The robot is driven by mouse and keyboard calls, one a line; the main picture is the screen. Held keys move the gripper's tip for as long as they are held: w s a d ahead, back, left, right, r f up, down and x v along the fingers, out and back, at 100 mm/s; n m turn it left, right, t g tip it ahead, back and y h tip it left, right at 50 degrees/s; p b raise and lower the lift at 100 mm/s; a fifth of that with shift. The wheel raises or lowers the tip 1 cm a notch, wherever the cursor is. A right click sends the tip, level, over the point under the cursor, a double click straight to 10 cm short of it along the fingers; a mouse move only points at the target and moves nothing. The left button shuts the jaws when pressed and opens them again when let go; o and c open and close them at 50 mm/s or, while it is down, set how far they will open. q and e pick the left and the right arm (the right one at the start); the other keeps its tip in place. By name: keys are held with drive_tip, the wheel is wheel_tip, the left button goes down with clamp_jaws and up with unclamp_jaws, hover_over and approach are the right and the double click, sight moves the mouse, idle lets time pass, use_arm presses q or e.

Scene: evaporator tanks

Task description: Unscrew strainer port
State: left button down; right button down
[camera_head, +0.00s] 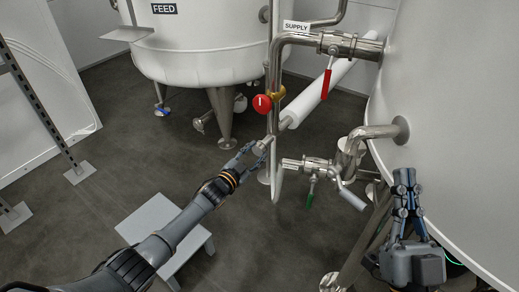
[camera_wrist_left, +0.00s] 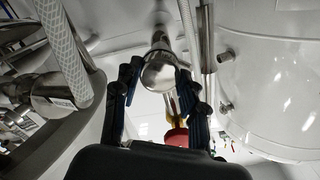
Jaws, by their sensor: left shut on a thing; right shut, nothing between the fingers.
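The strainer port (camera_head: 264,144) is a metal cap at the low end of a slanted branch on the supply pipe. In the left wrist view its round steel face (camera_wrist_left: 160,72) sits between the fingers. My left gripper (camera_head: 256,151) is shut on the port, its fingers on either side of it; the fingers partly hide the cap in the head view. The left gripper also shows in the left wrist view (camera_wrist_left: 160,88). My right gripper (camera_head: 407,180) is shut and empty, fingers pointing up, beside the large tank at the right.
The supply pipe (camera_head: 275,75) carries a red-handled valve (camera_head: 326,83) and a red round knob (camera_head: 262,103). A green-handled valve (camera_head: 311,190) is right of my left gripper. A grey step stool (camera_head: 150,228) stands below my left arm. The feed tank (camera_head: 200,50) is behind.

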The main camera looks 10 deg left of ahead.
use_arm(q)
drive_tip(key=n, duration=0.2)
drive_tip(key=shift+a+f+n+p, duration=0.1)
drive_tip(key=shift+a+n+p, duration=0.1)
drive_tip(key=shift+n+p, duration=0.15)
drive_tip(key=shift+n, duration=1.15)
use_arm(e)
drive_tip(key=shift+w+f+g+h, duration=0.15)
drive_tip(key=shift+w+f+g, duration=0.4)
drive_tip(key=shift+f, duration=0.2)
drive_tip(key=shift+w+f+g+h, duration=0.15)
drive_tip(key=shift+w+f+g, duration=0.25)
drive_tip(key=shift+f+g, duration=0.25)
use_arm(q)
drive_tip(key=shift+n, duration=1.1)
drive_tip(key=n, duration=0.2)
drive_tip(key=shift+n, duration=0.4)
drive_tip(key=c, duration=1)
unclamp_jaws()
use_arm(e)
drive_tip(key=shift+a, duration=0.1)
